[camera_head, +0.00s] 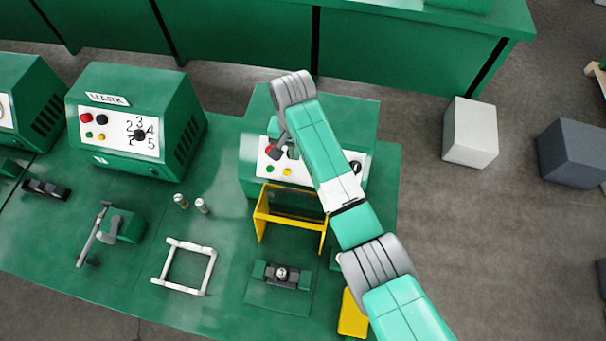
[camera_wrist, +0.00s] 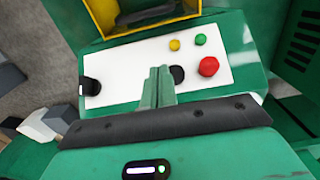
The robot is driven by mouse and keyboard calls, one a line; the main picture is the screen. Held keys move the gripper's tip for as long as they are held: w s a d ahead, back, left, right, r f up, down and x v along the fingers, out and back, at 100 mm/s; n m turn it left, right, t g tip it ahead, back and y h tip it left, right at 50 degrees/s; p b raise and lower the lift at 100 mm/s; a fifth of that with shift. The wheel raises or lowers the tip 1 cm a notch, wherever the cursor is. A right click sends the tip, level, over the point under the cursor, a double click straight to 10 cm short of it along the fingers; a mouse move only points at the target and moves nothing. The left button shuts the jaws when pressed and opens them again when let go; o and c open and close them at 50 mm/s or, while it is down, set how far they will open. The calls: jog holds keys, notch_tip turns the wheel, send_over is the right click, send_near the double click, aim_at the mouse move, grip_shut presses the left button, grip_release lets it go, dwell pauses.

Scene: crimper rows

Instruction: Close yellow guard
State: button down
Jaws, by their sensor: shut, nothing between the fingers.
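Part of the yellow frame shows at the top left of the wrist view (camera_wrist: 96,14). My gripper (camera_head: 277,152) is shut and empty over the white control panel (camera_wrist: 130,88), behind the guard. Its fingertips (camera_wrist: 160,72) are beside a black button (camera_wrist: 178,75) and the red button (camera_wrist: 208,66). I cannot tell whether they touch anything.
A white square frame (camera_head: 184,266), two small posts (camera_head: 190,203) and a lever press (camera_head: 112,228) are left of the fixture. A second green machine (camera_head: 137,120) stands at the left. A yellow block (camera_head: 352,316) is near my arm at the front right.

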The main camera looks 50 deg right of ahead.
notch_tip(320, 180, down, 10)
jog(key=shift+a+b, duration=0.1)
jog(key=shift+b, duration=0.25)
jog(key=shift+s+a+r+p, duration=0.3)
jog(key=shift+a+p, duration=0.1)
jog(key=shift+a, duration=0.15)
jog(key=shift+s+a+r+p, duration=0.15)
jog(key=shift+s+a+p, duration=0.15)
jog(key=shift+a+p, duration=0.25)
jog(key=shift+s+a+r+p, duration=0.25)
jog(key=shift+s+a+p, duration=0.05)
jog(key=shift+a, duration=0.3)
